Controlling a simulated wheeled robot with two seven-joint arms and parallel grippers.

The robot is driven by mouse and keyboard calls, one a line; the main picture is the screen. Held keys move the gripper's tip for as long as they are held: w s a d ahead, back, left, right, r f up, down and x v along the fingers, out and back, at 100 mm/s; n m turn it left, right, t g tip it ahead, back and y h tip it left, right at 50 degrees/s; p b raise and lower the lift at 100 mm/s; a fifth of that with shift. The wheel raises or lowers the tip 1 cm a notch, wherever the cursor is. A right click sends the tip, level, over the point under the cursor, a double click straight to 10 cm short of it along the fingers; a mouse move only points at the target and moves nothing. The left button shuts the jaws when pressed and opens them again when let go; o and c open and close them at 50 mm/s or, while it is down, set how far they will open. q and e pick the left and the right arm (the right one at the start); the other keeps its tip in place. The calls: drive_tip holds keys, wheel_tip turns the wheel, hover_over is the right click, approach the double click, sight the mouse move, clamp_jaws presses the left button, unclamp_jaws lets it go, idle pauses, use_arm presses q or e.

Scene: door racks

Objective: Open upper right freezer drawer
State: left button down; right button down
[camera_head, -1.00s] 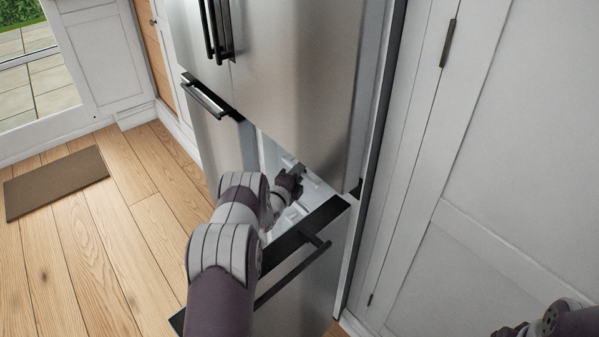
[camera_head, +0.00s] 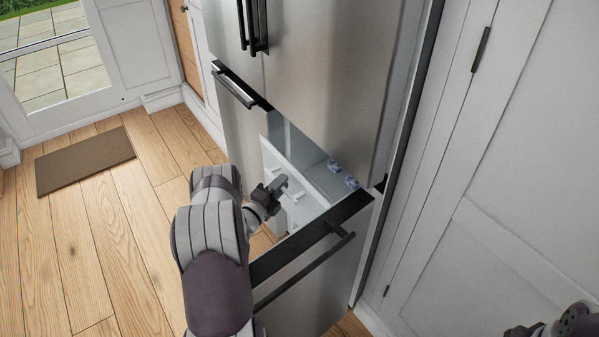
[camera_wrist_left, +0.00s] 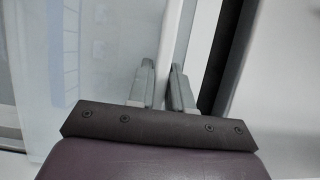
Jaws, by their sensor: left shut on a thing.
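The stainless freezer drawer (camera_head: 325,285) at the lower right of the fridge stands pulled out. Its front has a black top edge (camera_head: 352,207) and a long black handle (camera_head: 343,233). Its white inside shows behind the front, with small bluish things at the back. My left gripper (camera_head: 277,187) reaches in behind the drawer front, away from the handle. In the left wrist view, its two fingers (camera_wrist_left: 166,88) are shut on a thin white upright edge (camera_wrist_left: 176,50), which looks like a drawer wall. Only part of my right arm shows at the bottom right.
The fridge doors (camera_head: 325,70) above are shut. A shut panel with a black handle (camera_head: 236,88) is to the left. White cabinets (camera_head: 520,180) stand close on the right. A brown mat (camera_head: 84,160) lies on the wood floor (camera_head: 120,240), which is otherwise clear.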

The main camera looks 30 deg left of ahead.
use_arm(q)
drive_tip(key=s+a, duration=0.2)
drive_tip(key=s, duration=0.5)
drive_tip(key=shift+a, duration=0.4)
drive_tip(key=shift+s, duration=0.1)
drive_tip(key=c, duration=1.1)
unclamp_jaws()
drive_tip(key=s+p, duration=0.1)
drive_tip(key=s, duration=1.1)
drive_tip(key=shift+s, duration=0.35)
